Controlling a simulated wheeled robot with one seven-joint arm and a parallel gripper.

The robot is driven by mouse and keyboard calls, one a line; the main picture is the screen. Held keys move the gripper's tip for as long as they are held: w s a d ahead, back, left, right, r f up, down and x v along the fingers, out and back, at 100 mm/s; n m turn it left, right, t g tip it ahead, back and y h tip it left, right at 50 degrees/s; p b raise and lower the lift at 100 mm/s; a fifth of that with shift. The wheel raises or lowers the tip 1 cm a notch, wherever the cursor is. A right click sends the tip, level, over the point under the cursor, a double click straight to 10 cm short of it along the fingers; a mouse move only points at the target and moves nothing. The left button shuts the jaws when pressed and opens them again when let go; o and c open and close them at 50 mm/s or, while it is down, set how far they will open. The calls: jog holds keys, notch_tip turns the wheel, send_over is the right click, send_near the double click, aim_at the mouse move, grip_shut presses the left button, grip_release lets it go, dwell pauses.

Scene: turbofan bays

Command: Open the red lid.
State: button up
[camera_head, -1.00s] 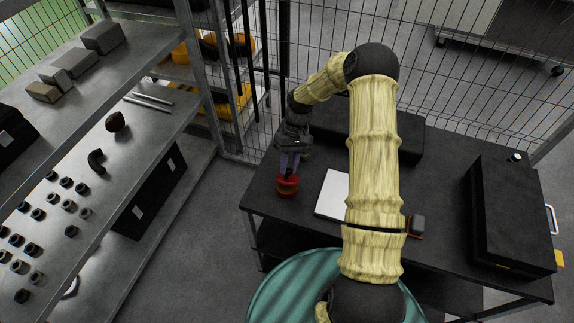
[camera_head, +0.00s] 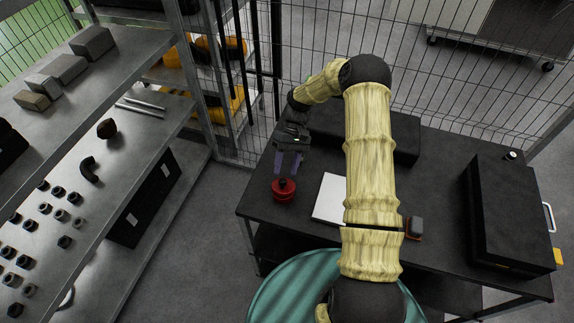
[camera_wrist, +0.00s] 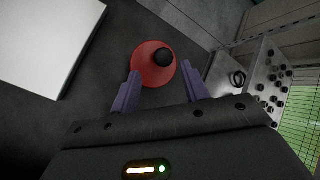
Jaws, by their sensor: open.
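The red lid (camera_head: 284,194) is round with a black knob (camera_head: 284,183) on top. It sits near the left edge of the dark table, and whether a container is under it I cannot tell. In the wrist view the red lid (camera_wrist: 147,70) lies just beyond my fingertips, its black knob (camera_wrist: 164,57) toward the right of its centre. My gripper (camera_head: 287,172) is open and empty, its purple fingers pointing down just above the knob. In the wrist view my gripper (camera_wrist: 161,80) has its two fingers spread wide, with nothing between them.
A white sheet or panel (camera_head: 328,198) lies right of the lid. A small orange-and-black item (camera_head: 414,228) lies farther right. A black case (camera_head: 510,215) fills the table's right end, and a dark box (camera_head: 403,138) stands at the back. A metal shelf (camera_head: 125,150) stands left, across a floor gap.

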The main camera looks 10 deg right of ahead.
jog(key=b+v, duration=0.5)
jog(key=v, duration=1.2)
jog(key=shift+w+r, duration=0.15)
jog(key=shift+r, duration=0.05)
